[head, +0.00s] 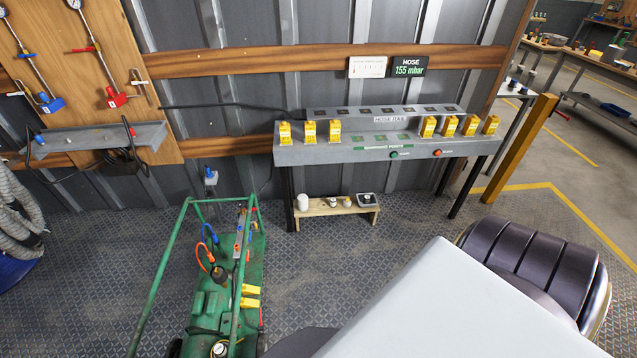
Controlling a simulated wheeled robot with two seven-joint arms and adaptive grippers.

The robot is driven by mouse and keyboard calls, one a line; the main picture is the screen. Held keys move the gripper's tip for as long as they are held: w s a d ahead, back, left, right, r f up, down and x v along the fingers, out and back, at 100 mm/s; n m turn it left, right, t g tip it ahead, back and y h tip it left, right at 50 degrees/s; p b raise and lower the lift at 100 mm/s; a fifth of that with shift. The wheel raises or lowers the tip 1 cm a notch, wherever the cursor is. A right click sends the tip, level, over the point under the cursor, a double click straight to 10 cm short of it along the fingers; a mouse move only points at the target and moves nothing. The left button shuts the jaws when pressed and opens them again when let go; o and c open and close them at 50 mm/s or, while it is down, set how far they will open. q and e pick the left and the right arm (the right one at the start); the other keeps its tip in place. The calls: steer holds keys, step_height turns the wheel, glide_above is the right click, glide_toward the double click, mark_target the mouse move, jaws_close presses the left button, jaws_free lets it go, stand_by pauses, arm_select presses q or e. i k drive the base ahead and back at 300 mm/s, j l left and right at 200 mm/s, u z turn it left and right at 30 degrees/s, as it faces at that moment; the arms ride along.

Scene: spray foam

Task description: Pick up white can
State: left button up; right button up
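A small white can (303,202) stands upright at the left end of a low wooden bench (318,211). The bench is on the floor beneath the grey hose test table (345,150). The can looks plain at this distance, and no label can be read. Neither my left nor my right gripper shows in the head view, and nothing is touching the can.
Small items (332,203) and a dark scale-like device (367,199) share the bench. Table legs (287,195) flank it. A green wheeled cart (215,300) stands in front to the left. Patterned floor (335,260) is clear before the bench.

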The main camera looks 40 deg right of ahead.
mark_target(303, 200)
steer(key=z, duration=1.15)
